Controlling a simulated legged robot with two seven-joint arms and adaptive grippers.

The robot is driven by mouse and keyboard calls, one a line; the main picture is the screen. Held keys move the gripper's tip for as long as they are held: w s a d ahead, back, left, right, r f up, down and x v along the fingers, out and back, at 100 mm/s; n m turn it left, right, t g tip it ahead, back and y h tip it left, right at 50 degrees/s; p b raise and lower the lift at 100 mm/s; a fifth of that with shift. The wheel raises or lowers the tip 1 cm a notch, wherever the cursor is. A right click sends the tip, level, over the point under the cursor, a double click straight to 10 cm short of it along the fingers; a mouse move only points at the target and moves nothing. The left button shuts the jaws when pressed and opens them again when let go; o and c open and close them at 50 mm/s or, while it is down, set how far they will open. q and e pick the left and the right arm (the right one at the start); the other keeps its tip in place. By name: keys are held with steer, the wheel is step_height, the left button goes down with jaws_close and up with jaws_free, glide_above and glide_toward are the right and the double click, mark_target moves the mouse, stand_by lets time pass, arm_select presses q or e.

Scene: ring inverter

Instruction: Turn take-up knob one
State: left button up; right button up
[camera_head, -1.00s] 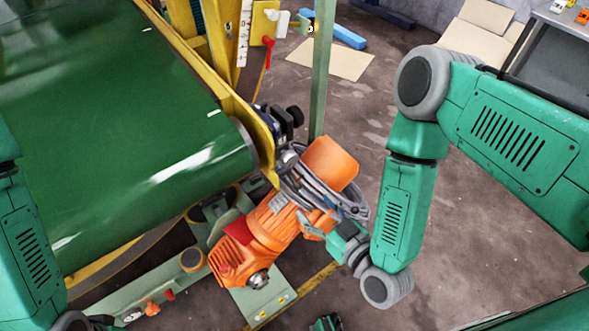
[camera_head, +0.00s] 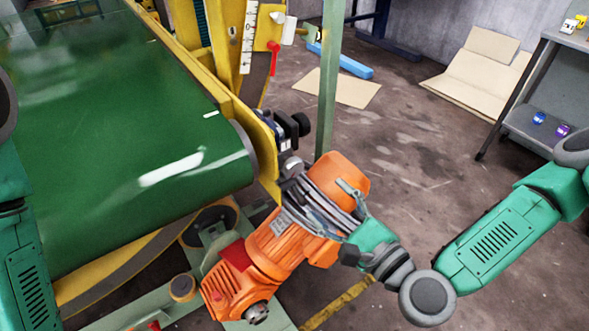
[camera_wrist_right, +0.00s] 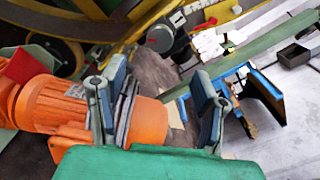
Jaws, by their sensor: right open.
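A black knob (camera_head: 301,124) sits on a dark block at the yellow end bracket of the green conveyor (camera_head: 110,130); I take it as take-up knob one. In the right wrist view a dark round knob (camera_wrist_right: 160,38) shows beyond the fingers, apart from them. My right gripper (camera_head: 348,218) is open, over the orange motor, below and right of the knob in the head view. In the wrist view its two fingers (camera_wrist_right: 158,78) are spread, with the motor behind them and nothing clearly held. My left arm shows at the left edge; its gripper is out of view.
The orange motor (camera_head: 275,245) stands below the knob, close to my right gripper. A green upright post (camera_head: 328,85) rises just right of the knob. A red lever (camera_head: 272,57) hangs by a white scale. Open floor lies to the right, with cardboard and a grey shelf (camera_head: 535,125).

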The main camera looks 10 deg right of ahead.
mark_target(297, 171)
steer(key=b+x, duration=0.1)
steer(key=x, duration=1)
steer(key=shift+w+b, duration=0.15)
steer(key=shift+b, duration=0.2)
steer(key=c, duration=1.2)
